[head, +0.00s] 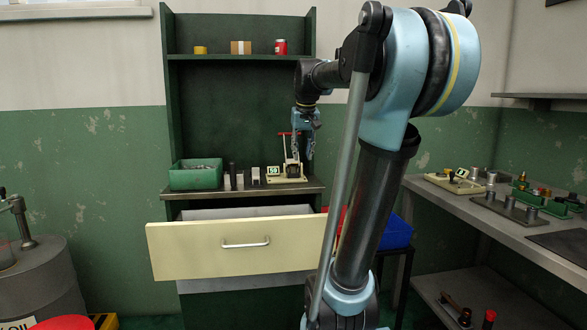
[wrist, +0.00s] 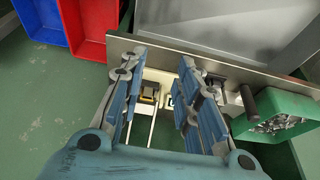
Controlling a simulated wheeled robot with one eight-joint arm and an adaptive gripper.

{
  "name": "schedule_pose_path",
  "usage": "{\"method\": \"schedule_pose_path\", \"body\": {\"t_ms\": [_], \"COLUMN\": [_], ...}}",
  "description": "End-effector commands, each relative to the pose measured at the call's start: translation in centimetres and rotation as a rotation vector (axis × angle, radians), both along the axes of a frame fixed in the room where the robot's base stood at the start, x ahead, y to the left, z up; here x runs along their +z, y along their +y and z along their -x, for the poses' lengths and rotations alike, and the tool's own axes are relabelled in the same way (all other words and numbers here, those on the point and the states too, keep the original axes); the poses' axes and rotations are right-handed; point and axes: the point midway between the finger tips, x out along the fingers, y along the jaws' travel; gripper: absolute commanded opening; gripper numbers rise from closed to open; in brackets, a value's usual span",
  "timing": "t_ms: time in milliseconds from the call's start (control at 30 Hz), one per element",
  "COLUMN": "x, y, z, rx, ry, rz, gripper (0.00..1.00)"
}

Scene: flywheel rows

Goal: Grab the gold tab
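A cream fixture (head: 287,179) with a small lit display (head: 274,171) and a red handle stands on the green cabinet's worktop. In the wrist view a small yellow-gold piece (wrist: 149,96) on a dark block shows between my fingers; I take it for the gold tab, but it is too small to be sure. I cannot make it out in the head view. My gripper (head: 302,148) points down over the fixture, and its blue fingers (wrist: 158,70) are spread with nothing between their tips. Whether a finger touches the fixture is unclear.
A green bin of metal parts (head: 196,174) and grey cylinders stand left of the fixture. Below, a cream-fronted drawer (head: 237,248) is pulled open. Red (wrist: 88,25) and blue (wrist: 40,20) bins are beside the cabinet. A right-hand bench (head: 480,210) holds more parts.

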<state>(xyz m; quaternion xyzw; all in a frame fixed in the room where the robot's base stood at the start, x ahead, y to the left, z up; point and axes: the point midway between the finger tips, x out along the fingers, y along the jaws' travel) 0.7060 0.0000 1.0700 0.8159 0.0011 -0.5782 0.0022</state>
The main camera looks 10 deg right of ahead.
Motion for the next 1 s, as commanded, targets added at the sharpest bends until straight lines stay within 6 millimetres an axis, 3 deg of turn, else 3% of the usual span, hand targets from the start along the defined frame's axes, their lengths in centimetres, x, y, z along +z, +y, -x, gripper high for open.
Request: {"method": "schedule_pose_path", "body": {"t_ms": [33,200,333,467,633,1000], "x": [1.6,5.6,7.5,8.2,6.9,0.8], "y": [0.0,0.0,-0.1,-0.1,0.0,0.0], "z": [-2.0,-7.0,-9.4,-10.7,-11.5,-14.0], "rx": [-0.001,-0.003,-0.005,-0.005,-0.005,-0.004], "ry": [-0.008,-0.034,-0.046,-0.053,-0.055,-0.054], "rz": [0.000,-0.001,-0.002,-0.002,-0.002,-0.003], "gripper": [0.30,0.30,0.30,0.30,0.30,0.30]}}
